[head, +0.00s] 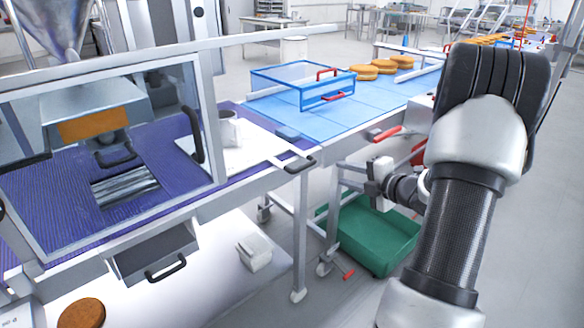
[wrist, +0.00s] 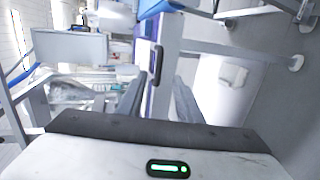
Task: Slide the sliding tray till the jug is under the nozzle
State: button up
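The sliding tray (head: 258,150) is a flat white plate on the purple belt, with a bar and black handle (head: 300,165) at its right front. The pale grey jug (head: 229,130) stands upright on the tray's left part, partly behind the clear guard. I cannot make out the nozzle; a machine head with an orange panel (head: 93,125) stands left of the jug behind the guard. My gripper (head: 375,180) is right of the tray handle, apart from it. In the wrist view its fingers (wrist: 158,90) are spread and empty, with a black handle (wrist: 155,65) ahead between them.
A clear blue-edged cover (head: 303,85) and filled rounds (head: 364,72) are on the blue belt behind. A black guard handle (head: 192,135) stands left of the jug. A green crate (head: 375,235) is on the floor below my gripper. A white box (head: 254,252) sits on the lower shelf.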

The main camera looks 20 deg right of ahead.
aim_at(306, 167)
jog(key=shift+n+y, duration=0.5)
jog(key=shift+y, duration=0.3)
jog(key=x, duration=1.1)
jog(key=b+x, duration=0.1)
jog(key=x, duration=0.4)
jog(key=shift+w+a+f, duration=0.1)
jog(key=shift+a+f, duration=0.35)
jog(key=shift+f, duration=0.05)
grip_shut()
